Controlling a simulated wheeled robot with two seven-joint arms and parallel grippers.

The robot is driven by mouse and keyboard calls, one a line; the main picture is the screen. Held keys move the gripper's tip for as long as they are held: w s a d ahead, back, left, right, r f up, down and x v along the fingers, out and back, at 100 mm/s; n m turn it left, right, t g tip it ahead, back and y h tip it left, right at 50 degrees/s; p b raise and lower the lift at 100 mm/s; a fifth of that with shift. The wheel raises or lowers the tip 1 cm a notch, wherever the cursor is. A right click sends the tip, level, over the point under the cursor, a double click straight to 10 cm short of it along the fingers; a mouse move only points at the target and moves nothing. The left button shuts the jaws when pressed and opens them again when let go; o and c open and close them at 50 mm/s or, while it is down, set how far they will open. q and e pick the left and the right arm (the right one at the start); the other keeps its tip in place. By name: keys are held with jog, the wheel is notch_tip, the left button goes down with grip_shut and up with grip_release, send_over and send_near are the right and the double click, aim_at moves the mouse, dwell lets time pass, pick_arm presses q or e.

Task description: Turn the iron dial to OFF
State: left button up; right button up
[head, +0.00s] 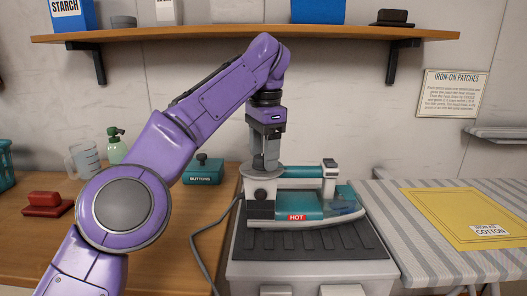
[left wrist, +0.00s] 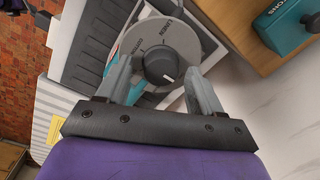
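The teal and white iron (head: 295,203) stands on a dark ribbed rest (head: 290,245) and has a red HOT label (head: 297,217). Its pale round dial face (head: 258,175) is at the iron's left end. In the left wrist view, the dark knob (left wrist: 160,66) has a white mark pointing to the lower right. My left gripper (head: 265,163) points down over the dial. In the left wrist view, its fingers (left wrist: 158,70) are open on either side of the knob, with gaps visible. My right gripper is out of view.
A grey cord (head: 203,245) runs left from the iron. A teal BUTTONS box (head: 204,172), a green spray bottle (head: 116,148) and a red object (head: 46,204) are on the wooden counter. A striped ironing board (head: 425,215) with yellow cloth (head: 450,215) is right. A shelf (head: 250,33) hangs above.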

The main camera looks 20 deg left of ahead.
pick_arm(q)
notch_tip(320, 180, up, 10)
jog(key=p, duration=0.9)
jog(key=shift+s+d+r, duration=0.2)
jog(key=shift+r, duration=0.05)
